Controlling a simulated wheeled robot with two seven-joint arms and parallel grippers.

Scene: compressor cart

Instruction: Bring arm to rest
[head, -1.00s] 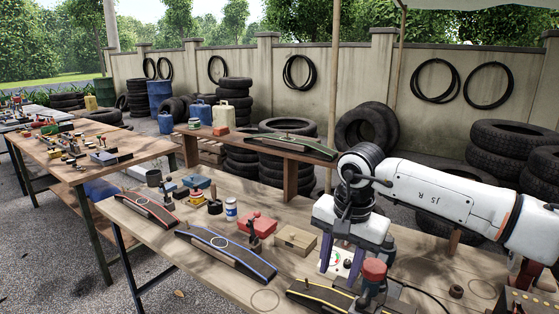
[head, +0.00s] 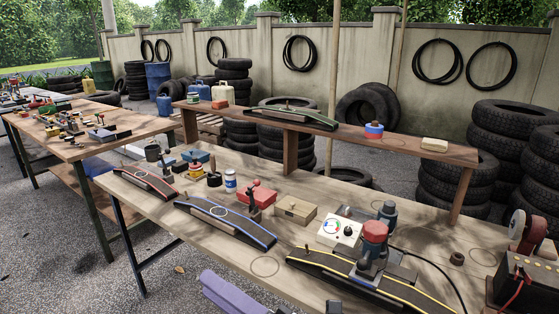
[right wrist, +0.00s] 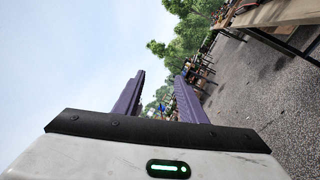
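My right gripper (right wrist: 160,76) is open and empty in the right wrist view. Its two purple fingers stand apart, with trees, sky and a far table behind them. In the head view only a purple finger part of it (head: 228,290) shows at the bottom edge, in front of the near workbench (head: 205,262) and clear of its top. The rest of my right arm is out of the head view. My left gripper is not in view.
On the workbench stand a blue-edged ramp (head: 225,222), a yellow-edged ramp (head: 330,265) with a red-topped tool (head: 374,235), a white gauge box (head: 340,231) and a tan box (head: 295,211). A raised shelf (head: 400,145) runs behind. Paved ground (head: 190,290) lies in front.

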